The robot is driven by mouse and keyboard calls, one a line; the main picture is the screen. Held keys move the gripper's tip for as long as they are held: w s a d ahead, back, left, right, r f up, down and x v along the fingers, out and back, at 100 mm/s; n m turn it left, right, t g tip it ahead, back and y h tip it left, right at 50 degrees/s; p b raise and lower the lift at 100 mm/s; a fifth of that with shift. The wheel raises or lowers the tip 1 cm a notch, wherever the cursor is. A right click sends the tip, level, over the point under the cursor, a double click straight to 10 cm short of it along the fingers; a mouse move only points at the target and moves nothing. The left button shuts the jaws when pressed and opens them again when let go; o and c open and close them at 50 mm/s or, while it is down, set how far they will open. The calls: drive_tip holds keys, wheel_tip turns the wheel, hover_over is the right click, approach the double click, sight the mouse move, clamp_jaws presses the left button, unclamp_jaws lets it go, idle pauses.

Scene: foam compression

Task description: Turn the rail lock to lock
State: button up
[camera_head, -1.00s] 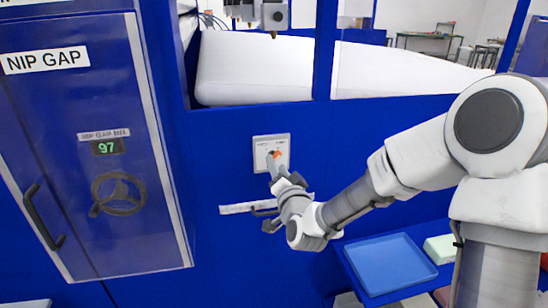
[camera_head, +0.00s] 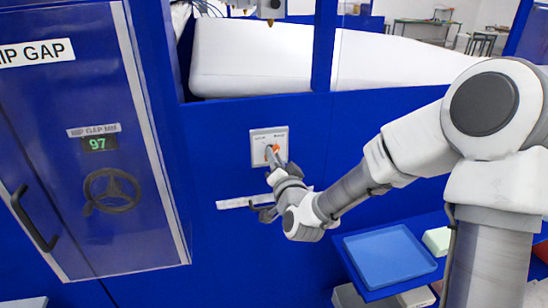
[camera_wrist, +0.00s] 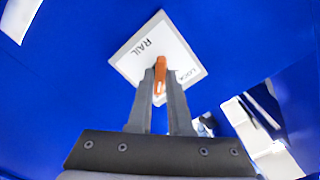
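The rail lock is an orange lever (camera_wrist: 160,72) on a square white plate (camera_head: 262,133) set in the blue machine front. In the wrist view the plate (camera_wrist: 138,58) looks turned, with "RAIL" and a partly covered "LOCK" label showing. My gripper (camera_wrist: 161,84) has one finger on each side of the lever, close together, with the lever filling the narrow gap. In the head view my gripper (camera_head: 272,158) reaches the plate from below right and hides part of it; a bit of orange shows beside the fingers.
A blue door (camera_head: 85,180) marked "NIP GAP", with a handwheel and a display reading 97, is at left. A white label strip (camera_head: 235,203) and dark handle (camera_head: 266,214) lie below the plate. A blue tray (camera_head: 390,257) sits at lower right. White foam (camera_head: 250,60) is above.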

clamp_jaws()
drive_tip(key=shift+b, duration=0.45)
drive_tip(key=shift+n+b, duration=9)
drive_tip(key=shift+b, duration=4.05)
drive_tip(key=shift+d+r, duration=0.1)
drive_tip(key=o, duration=0.5)
unclamp_jaws()
drive_tip(key=shift+o, duration=0.2)
